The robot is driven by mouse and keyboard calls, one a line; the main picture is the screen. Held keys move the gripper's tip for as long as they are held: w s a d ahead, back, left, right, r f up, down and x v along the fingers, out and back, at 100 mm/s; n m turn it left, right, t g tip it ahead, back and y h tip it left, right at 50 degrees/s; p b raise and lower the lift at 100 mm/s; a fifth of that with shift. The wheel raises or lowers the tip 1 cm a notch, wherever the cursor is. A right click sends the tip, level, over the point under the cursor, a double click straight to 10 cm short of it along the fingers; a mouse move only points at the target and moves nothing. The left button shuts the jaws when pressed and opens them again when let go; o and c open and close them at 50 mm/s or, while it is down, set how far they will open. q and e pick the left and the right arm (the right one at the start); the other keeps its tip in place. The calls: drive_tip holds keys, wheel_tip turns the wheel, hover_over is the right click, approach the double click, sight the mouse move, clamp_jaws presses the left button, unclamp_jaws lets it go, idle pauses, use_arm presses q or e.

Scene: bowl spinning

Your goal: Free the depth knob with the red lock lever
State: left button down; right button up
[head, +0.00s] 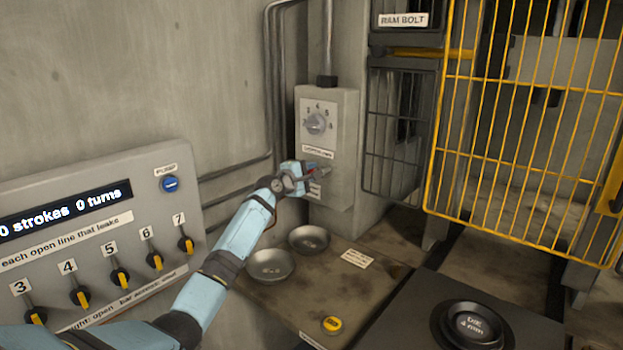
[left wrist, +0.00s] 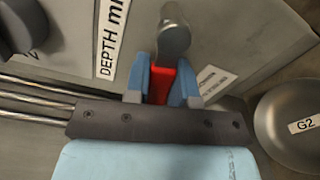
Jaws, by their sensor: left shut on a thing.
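The depth knob (head: 317,123) is a grey dial with numbers around it on a grey wall box (head: 345,150). Part of a dark knob (left wrist: 20,27) also shows at the upper left of the left wrist view, beside the "DEPTH" label (left wrist: 110,40). The red lock lever (left wrist: 159,82) lies below the dial, with a grey metal end (left wrist: 174,35). My left gripper (head: 308,178) is at the lever, its blue fingers on either side of the red part and shut on it. The fingers hide some of the lever. My right gripper is not in view.
Metal bowls (head: 271,265) (head: 309,239) sit on the bench below the box; one labelled G2 (left wrist: 295,125) is near the wrist. A panel with several yellow-tipped levers (head: 120,277) is at left. A yellow cage door (head: 525,140) stands at right.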

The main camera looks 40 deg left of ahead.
use_arm(q)
drive_tip(key=shift+r+m, duration=0.4)
drive_tip(key=shift+m, duration=0.8)
drive_tip(key=c, duration=1)
unclamp_jaws()
drive_tip(key=shift+r, duration=0.15)
drive_tip(key=shift+o, duration=0.2)
drive_tip(key=shift+s, duration=0.1)
drive_tip(key=s+a, duration=0.1)
drive_tip(key=s, duration=1.2)
drive_tip(key=shift+s+b, duration=0.35)
